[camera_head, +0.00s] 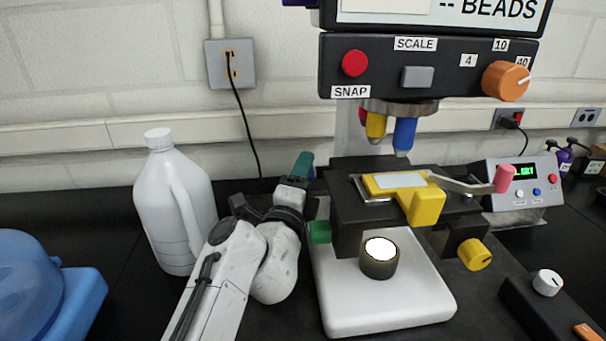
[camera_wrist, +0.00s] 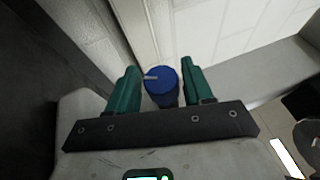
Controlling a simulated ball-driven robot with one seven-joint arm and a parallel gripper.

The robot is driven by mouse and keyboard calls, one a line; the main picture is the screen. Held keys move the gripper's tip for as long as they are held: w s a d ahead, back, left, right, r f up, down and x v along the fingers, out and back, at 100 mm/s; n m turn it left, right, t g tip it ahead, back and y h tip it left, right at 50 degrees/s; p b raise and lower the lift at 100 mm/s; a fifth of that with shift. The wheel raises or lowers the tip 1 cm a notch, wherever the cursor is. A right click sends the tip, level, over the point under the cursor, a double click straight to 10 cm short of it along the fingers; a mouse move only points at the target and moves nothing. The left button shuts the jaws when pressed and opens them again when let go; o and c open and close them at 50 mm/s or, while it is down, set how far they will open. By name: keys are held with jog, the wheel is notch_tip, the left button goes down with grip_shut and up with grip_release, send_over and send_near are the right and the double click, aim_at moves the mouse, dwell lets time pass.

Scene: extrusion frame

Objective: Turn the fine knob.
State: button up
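A blue knob (camera_wrist: 161,86) with a white pointer line on its face shows in the wrist view, between the two green fingers of my gripper (camera_wrist: 159,68). The fingers stand apart, one on each side of it, with narrow gaps. I cannot tell how far along the fingers it sits. In the head view my gripper (camera_head: 303,166) is at the left side of the microscope (camera_head: 345,205); the blue knob is not visible there. A green knob (camera_head: 320,232) sticks out low on the microscope's left side, and a yellow knob (camera_head: 474,254) on its right. No label names the fine knob.
The microscope's white base (camera_head: 385,305) carries a round lamp (camera_head: 380,258). Its stage holds a yellow clip (camera_head: 420,203). A white jug (camera_head: 175,205) stands left of my arm. A blue container (camera_head: 45,285) is at far left. A meter box (camera_head: 525,187) stands right.

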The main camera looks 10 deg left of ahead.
jog(key=shift+o, duration=0.7)
jog(key=shift+a, duration=0.1)
jog(key=shift+s, duration=0.2)
jog(key=b+v, duration=0.1)
jog(key=v, duration=0.9)
jog(key=shift+w+f, duration=0.1)
jog(key=shift+s, duration=0.25)
jog(key=shift+s, duration=0.1)
dwell(0.6)
